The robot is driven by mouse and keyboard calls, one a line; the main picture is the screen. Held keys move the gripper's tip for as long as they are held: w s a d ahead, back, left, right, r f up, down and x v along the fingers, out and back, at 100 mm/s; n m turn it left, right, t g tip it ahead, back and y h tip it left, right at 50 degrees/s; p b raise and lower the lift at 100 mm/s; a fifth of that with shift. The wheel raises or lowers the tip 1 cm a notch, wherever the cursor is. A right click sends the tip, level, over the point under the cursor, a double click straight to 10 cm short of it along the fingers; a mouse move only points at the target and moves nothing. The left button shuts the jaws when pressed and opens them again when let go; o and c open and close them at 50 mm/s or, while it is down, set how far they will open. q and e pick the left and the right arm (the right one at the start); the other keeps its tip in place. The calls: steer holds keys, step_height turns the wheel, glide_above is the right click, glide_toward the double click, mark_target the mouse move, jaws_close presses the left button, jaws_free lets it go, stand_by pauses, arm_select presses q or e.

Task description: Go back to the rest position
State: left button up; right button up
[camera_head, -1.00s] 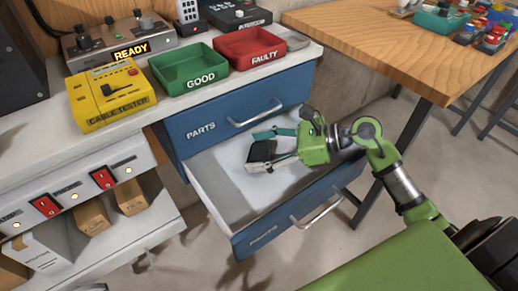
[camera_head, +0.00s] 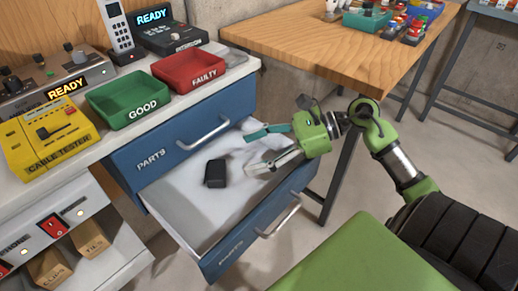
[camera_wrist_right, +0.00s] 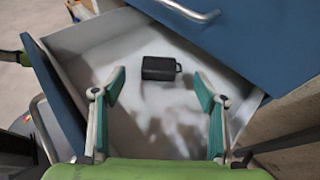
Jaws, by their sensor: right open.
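My right gripper (camera_head: 262,150) is open and empty, over the right side of the open lower drawer (camera_head: 190,205) in the head view. A small black box-like object (camera_head: 215,173) lies on the drawer floor, left of the fingertips and apart from them. In the right wrist view the same black object (camera_wrist_right: 159,68) lies beyond and between the two spread fingers (camera_wrist_right: 159,88). A small loop sticks out from one side of it. My left gripper is not in view.
The upper blue drawer (camera_head: 185,145) is shut. On the counter stand a green GOOD tray (camera_head: 125,115), a red FAULTY tray (camera_head: 190,85) and a yellow cable tester (camera_head: 45,140). A wooden table (camera_head: 345,55) with small parts stands behind my right arm.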

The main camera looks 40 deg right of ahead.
steer(key=shift+s+d+r, duration=0.2)
steer(key=shift+s+d, duration=0.1)
steer(key=shift+d, duration=0.15)
